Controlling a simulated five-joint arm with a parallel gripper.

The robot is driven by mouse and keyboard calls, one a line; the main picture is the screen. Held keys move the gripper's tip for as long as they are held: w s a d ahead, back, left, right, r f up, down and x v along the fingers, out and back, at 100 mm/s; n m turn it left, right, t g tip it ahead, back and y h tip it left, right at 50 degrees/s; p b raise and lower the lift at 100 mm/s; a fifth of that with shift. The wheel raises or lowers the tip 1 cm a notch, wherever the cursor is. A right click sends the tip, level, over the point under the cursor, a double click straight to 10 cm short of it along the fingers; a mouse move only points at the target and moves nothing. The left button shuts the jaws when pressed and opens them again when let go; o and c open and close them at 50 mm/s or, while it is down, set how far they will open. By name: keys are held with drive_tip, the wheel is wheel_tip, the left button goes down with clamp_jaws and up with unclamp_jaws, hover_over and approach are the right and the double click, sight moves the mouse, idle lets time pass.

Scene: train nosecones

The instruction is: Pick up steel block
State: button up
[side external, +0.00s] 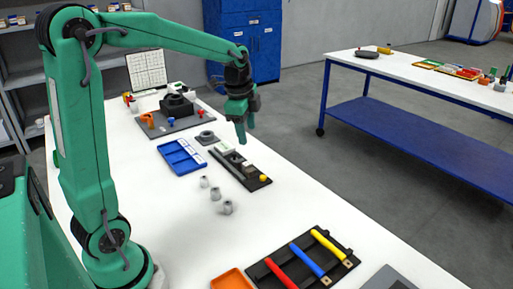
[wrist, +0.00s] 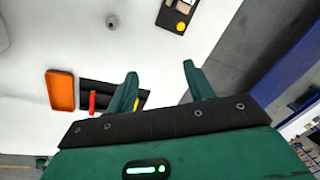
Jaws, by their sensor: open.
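My gripper (side external: 241,128) hangs above the white table, over the far right side near the long dark fixture (side external: 250,180). The wrist view shows its two green fingers (wrist: 159,76) spread apart with nothing between them. I cannot surely tell which thing is the steel block. A light grey block (side external: 225,147) sits at the far end of the dark fixture, and a grey piece lies in its middle. Three small grey nosecones (side external: 215,194) stand on the table.
A blue tray (side external: 181,157) lies left of the fixture. An orange tray (side external: 232,280) and a black rack (side external: 262,270) with red, blue and yellow handles are at the near end. A dark fixture (side external: 170,125) with orange parts is farther back.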

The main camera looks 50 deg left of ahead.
drive_tip(key=w+a+f+m+g, duration=0.1)
drive_tip(key=w+a+f+m, duration=0.2)
drive_tip(key=w+a+f, duration=0.25)
drive_tip(key=m+g, duration=0.1)
drive_tip(key=m, duration=0.3)
hover_over(247, 163)
drive_tip(key=shift+h, duration=0.3)
wheel_tip(247, 163, down, 6)
drive_tip(key=shift+a+f, duration=0.1)
drive_tip(key=shift+f, duration=0.1)
drive_tip(key=shift+f, duration=1.2)
drive_tip(key=shift+f, duration=0.1)
drive_tip(key=shift+f, duration=2.5)
drive_tip(key=shift+c, duration=0.2)
clamp_jaws()
